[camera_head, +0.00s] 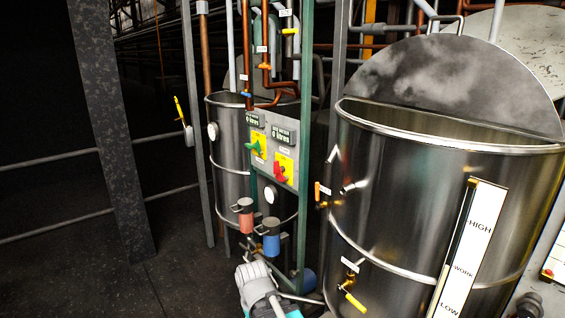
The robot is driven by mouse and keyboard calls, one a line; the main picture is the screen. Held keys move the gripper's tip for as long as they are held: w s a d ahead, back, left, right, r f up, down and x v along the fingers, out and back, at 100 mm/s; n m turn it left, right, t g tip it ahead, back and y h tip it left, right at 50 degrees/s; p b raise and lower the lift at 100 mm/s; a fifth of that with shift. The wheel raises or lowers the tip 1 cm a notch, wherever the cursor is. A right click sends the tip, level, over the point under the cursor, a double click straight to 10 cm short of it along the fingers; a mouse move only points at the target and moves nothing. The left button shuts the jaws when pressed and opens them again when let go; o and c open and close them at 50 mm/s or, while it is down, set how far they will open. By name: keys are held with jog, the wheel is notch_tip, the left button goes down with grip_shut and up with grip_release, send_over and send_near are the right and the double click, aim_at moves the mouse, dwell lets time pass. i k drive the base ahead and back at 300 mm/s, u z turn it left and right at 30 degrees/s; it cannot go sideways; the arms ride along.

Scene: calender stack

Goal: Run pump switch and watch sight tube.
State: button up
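A panel on a green frame carries two rotary switches on yellow plates: a green-handled switch (254,148) and a red-handled switch (280,173). Which one is the pump switch I cannot tell. Above them are two displays (283,134) that appear to read 0 litres. The sight tube (455,245) runs dark and slanted up the front of the large steel tank (385,200), beside a white scale (472,245) marked HIGH, WORK and LOW. A grey and teal part of my arm shows at bottom centre; my gripper is not in view.
The large tank has an open lid (450,85) and a yellow-handled valve (354,300). A smaller tank (228,160) stands behind the panel. A red canister (244,217) and a blue canister (270,238) sit below it. Open dark floor (80,265) lies left, with railings beyond.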

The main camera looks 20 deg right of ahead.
aim_at(277, 171)
jog(key=z, duration=0.05)
jog(key=i, duration=1.2)
jog(key=u, duration=0.4)
